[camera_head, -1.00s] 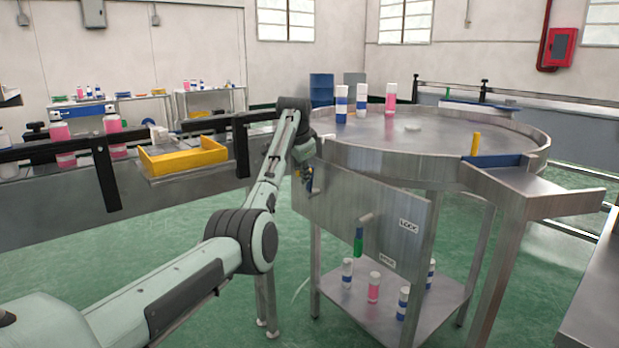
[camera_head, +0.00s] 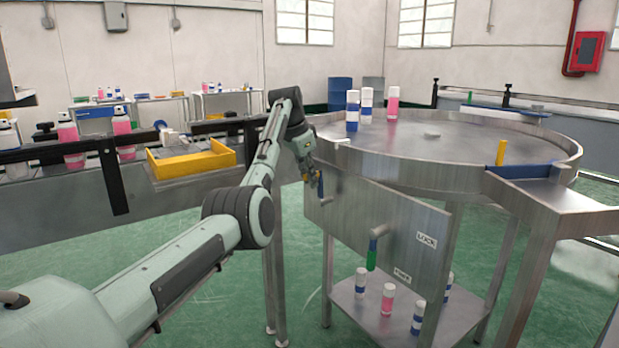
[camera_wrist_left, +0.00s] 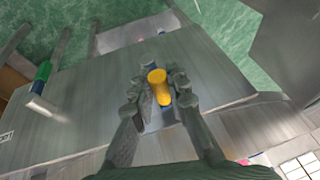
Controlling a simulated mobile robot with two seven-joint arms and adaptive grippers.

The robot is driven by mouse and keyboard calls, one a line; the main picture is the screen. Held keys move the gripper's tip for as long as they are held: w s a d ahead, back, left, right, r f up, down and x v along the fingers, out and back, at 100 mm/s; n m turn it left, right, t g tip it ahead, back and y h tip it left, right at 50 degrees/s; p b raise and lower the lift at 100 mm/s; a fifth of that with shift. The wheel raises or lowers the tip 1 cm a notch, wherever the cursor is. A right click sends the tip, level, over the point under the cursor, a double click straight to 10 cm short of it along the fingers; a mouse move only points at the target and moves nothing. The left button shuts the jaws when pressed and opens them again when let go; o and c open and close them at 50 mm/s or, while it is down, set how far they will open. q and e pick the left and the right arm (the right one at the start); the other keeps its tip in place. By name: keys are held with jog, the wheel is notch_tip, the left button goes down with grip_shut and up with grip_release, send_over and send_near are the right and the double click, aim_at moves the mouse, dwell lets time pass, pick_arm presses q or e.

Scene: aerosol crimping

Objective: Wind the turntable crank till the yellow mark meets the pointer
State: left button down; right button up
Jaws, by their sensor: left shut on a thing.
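The round steel turntable (camera_head: 465,150) stands at the right, with a white-and-blue can (camera_head: 352,112), a second such can (camera_head: 366,100) and a pink can (camera_head: 393,102) on it. A yellow post (camera_head: 500,152) stands upright by a blue block (camera_head: 525,171) at the near rim. I cannot tell which part is the pointer. My left gripper (camera_head: 312,178) is at the crank on the front panel's left side. My right gripper is out of view.
Several cans stand on the lower shelf (camera_head: 355,312). A conveyor with a yellow tray (camera_head: 192,165) is at the left.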

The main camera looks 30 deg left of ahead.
pick_arm(q)
jog(key=c, duration=1.5)
grip_release()
jog(key=v, duration=1.2)
jog(key=shift+f, duration=0.1)
